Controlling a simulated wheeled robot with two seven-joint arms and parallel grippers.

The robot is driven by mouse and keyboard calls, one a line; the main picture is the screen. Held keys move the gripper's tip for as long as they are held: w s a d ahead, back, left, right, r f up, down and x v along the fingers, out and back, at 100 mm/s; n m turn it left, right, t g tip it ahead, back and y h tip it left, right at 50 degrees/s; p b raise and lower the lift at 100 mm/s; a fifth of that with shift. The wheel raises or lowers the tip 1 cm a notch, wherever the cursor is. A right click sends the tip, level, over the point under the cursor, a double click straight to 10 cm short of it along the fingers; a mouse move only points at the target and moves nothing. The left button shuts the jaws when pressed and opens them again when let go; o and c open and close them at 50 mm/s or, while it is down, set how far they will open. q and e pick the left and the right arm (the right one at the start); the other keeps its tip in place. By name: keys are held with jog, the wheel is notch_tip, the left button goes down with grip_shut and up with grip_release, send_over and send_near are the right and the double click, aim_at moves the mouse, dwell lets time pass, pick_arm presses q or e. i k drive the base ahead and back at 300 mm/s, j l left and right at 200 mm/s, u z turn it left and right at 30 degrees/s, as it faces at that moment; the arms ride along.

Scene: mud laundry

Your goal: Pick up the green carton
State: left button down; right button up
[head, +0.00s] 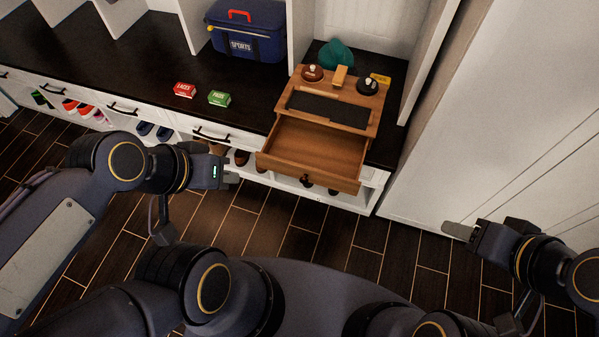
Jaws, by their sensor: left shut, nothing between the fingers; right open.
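The green carton (219,98) is a small box lying on the dark bench top, just right of a similar red carton (185,90). My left gripper (232,178) is shut and empty, in front of the bench and below the green carton in the picture, apart from it. My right gripper (452,230) is open and empty at the right, in front of the white panel, far from the carton.
A wooden box (370,93) with an open, empty-looking drawer (318,146) juts over the bench's front edge. A blue sports bag (246,44) stands behind the cartons. Shoes fill cubbies below. The bench top (130,75) left of the cartons is clear.

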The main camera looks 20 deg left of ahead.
aim_at(221, 99)
jog(key=i+j, duration=0.15)
jog(key=j, duration=0.3)
jog(key=i+j, duration=0.2)
jog(key=j, duration=0.25)
jog(key=i+j, duration=0.15)
jog(key=j, duration=0.3)
jog(key=i+j+z, duration=0.1)
jog(key=j, duration=0.4)
jog(key=i+j, duration=0.2)
jog(key=j, duration=0.25)
jog(key=i+j, duration=0.15)
jog(key=j, duration=0.3)
jog(key=i+j, duration=0.15)
jog(key=j, duration=0.35)
jog(key=i+j+z, duration=0.1)
jog(key=j, duration=0.35)
